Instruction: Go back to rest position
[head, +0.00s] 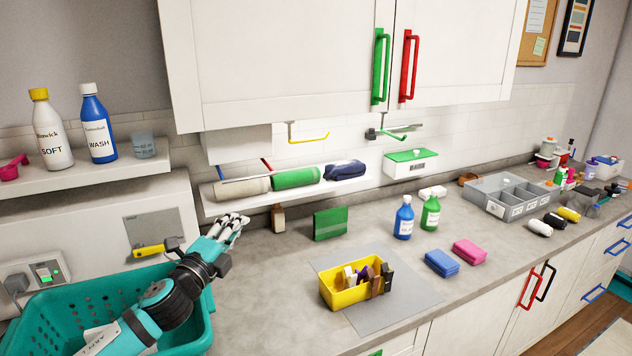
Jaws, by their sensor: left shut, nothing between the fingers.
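My left gripper (232,224) is shut and empty. It is at the left of the head view, above the left part of the counter, near the right rim of the teal basket (60,312). My left forearm passes over that basket. The gripper's fingers point up and right, towards the shelf of rolled cloths. My right gripper is not in view.
A shelf (215,207) with rolled cloths is just above the gripper. A green box (330,223) and a yellow bin (338,296) stand to its right. Blue (404,220) and green (430,214) bottles stand farther right. Bare counter (262,262) lies between gripper and bin.

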